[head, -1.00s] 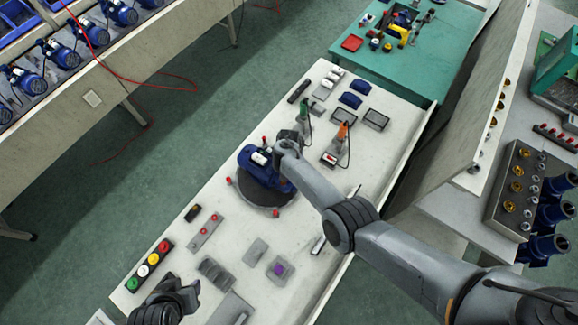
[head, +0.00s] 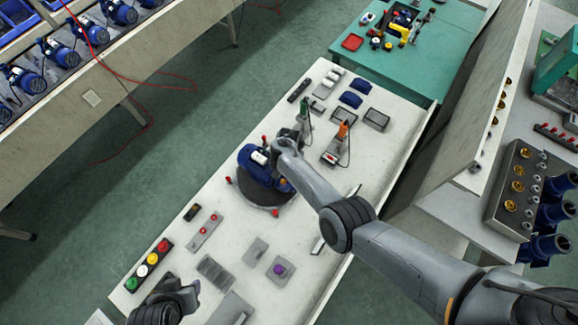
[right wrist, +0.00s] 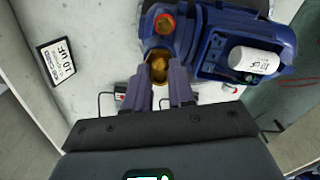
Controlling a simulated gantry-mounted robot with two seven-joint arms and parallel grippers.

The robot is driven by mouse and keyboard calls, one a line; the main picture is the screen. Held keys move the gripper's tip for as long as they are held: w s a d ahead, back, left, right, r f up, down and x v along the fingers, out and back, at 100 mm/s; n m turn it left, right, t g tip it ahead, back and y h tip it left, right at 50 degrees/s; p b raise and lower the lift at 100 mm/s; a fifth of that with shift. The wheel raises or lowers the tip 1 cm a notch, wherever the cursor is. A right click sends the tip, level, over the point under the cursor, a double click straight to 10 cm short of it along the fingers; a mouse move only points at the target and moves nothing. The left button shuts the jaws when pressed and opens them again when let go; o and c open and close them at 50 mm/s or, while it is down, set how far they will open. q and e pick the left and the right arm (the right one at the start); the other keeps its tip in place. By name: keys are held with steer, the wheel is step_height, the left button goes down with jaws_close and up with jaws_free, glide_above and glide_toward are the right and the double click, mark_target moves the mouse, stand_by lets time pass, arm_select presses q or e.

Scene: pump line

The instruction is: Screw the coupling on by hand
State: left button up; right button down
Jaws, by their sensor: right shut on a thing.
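The blue pump (head: 252,160) sits on a dark round turntable (head: 262,195) on the white bench. My right arm reaches over it in the head view and hides part of it. In the right wrist view the pump body (right wrist: 212,28) fills the top right. My right gripper (right wrist: 160,77) is shut on the brass coupling (right wrist: 159,66), which is at the pump's side close to its blue casing. How far it is threaded is hidden. My left gripper (head: 182,292) is over the bench's near left end, away from the pump; its jaw opening is unclear.
A white capacitor (right wrist: 254,60) lies in the pump's open box. A button strip (head: 149,264), a purple-topped block (head: 279,269) and a stand with an orange-handled tool (head: 337,148) are on the bench.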

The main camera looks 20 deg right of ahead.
steer(key=shift+m, duration=0.3)
steer(key=shift+a+f+m+b, duration=0.1)
steer(key=shift+m+b, duration=0.3)
steer(key=shift+m, duration=1.2)
steer(key=shift+m+b, duration=0.45)
steer(key=shift+m, duration=1.25)
